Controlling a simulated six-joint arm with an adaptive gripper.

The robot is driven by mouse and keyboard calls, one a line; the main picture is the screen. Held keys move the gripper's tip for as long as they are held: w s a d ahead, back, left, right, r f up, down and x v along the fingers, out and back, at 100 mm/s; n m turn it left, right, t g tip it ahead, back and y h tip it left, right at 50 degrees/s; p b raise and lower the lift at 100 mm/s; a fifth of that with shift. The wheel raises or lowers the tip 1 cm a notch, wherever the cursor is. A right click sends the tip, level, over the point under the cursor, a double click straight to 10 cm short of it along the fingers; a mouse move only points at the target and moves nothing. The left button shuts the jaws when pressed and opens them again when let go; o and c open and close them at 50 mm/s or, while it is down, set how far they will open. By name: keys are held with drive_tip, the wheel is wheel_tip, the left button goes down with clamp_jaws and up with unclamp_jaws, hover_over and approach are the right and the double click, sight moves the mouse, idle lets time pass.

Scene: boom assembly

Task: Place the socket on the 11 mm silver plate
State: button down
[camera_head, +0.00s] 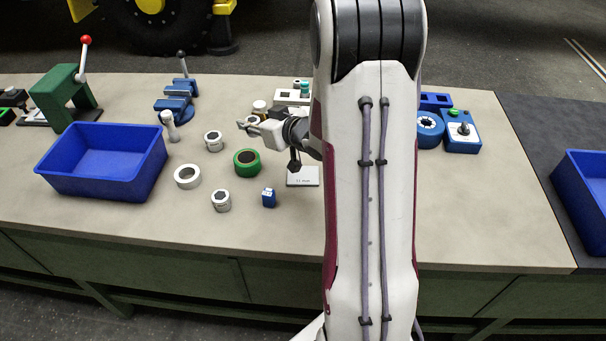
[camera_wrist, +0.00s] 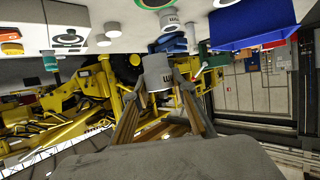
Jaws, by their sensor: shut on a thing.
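The silver plate (camera_head: 303,177) lies flat on the bench, marked with small text that seems to read 11 mm. Its right end is close to my arm. My gripper (camera_head: 252,127) is above the bench, behind and left of the plate, pointing left. In the wrist view it is shut on a silver cylindrical socket (camera_wrist: 157,72) with dark lettering, held between the two fingers. The held socket is hard to make out in the head view. Other silver sockets stand on the bench, at the front (camera_head: 221,201) and near the middle (camera_head: 213,141).
A blue bin (camera_head: 105,165), a blue vise (camera_head: 176,103) and a green press (camera_head: 62,98) stand left. The front right bench is clear.

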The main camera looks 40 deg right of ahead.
drive_tip(key=s+d+f+m+h, duration=0.1)
drive_tip(key=s+d+f, duration=0.1)
drive_tip(key=s+d, duration=0.5)
drive_tip(key=n+y, duration=0.2)
hover_over(303, 175)
idle(0.3)
drive_tip(key=shift+f, duration=0.1)
drive_tip(key=shift+d+f, duration=0.1)
drive_tip(key=shift+f, duration=2.7)
drive_tip(key=shift+f, duration=0.1)
drive_tip(key=shift+f, duration=2)
drive_tip(key=shift+f, duration=0.1)
